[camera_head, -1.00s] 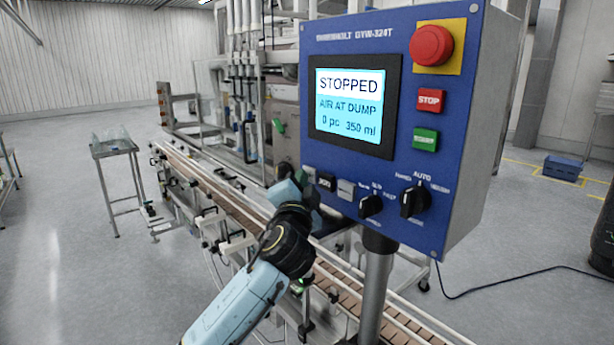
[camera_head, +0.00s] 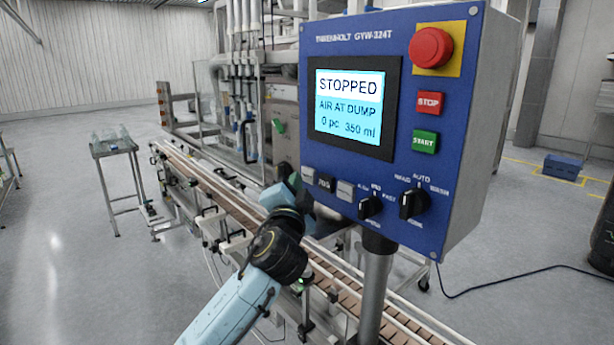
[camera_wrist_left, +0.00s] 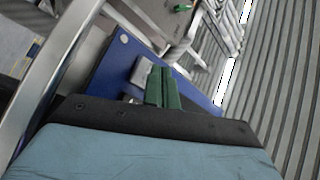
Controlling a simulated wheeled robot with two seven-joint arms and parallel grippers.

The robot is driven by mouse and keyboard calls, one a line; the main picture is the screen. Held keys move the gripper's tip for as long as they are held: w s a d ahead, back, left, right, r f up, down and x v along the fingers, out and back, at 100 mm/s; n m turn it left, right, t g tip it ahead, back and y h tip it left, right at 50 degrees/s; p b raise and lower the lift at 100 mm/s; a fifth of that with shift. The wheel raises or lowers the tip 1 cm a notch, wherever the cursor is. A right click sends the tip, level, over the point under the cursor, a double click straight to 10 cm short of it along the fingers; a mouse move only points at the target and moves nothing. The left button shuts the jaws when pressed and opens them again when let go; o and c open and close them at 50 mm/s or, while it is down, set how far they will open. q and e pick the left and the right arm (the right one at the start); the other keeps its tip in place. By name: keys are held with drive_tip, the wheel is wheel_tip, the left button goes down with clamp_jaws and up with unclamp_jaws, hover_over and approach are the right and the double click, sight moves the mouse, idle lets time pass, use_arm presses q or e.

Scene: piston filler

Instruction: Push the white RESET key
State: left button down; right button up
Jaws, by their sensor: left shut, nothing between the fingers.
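The blue control panel (camera_head: 340,45) has two pale keys low on its left side, a left one (camera_head: 308,174) and a right one (camera_head: 345,190), with a black JOG key (camera_head: 325,182) between them. The lettering on the pale keys is too small to read, so I cannot tell which is RESET. My left gripper (camera_head: 303,194) is just below the left pale key, largely hidden by its own wrist. In the left wrist view its green fingers (camera_wrist_left: 162,88) are shut and empty, beside a pale key (camera_wrist_left: 141,72). I cannot tell whether they touch it. My right gripper is not in view.
The screen (camera_head: 348,105) reads STOPPED, AIR AT DUMP, 0 pc 350 ml. A red emergency knob (camera_head: 431,46), a red STOP key (camera_head: 431,102), a green START key (camera_head: 425,141) and two black rotary knobs sit on the panel. A conveyor (camera_head: 235,206) runs behind the arm.

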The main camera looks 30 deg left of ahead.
use_arm(q)
drive_tip(key=shift+s+a+p, duration=0.2)
drive_tip(key=shift+s+a, duration=0.15)
drive_tip(key=shift+s, duration=0.45)
drive_tip(key=shift+s+a+p, duration=0.25)
drive_tip(key=shift+s+a, duration=0.05)
drive_tip(key=shift+s, duration=0.45)
drive_tip(key=shift+s+a+p, duration=0.2)
drive_tip(key=shift+s+a, duration=0.15)
drive_tip(key=shift+s, duration=0.45)
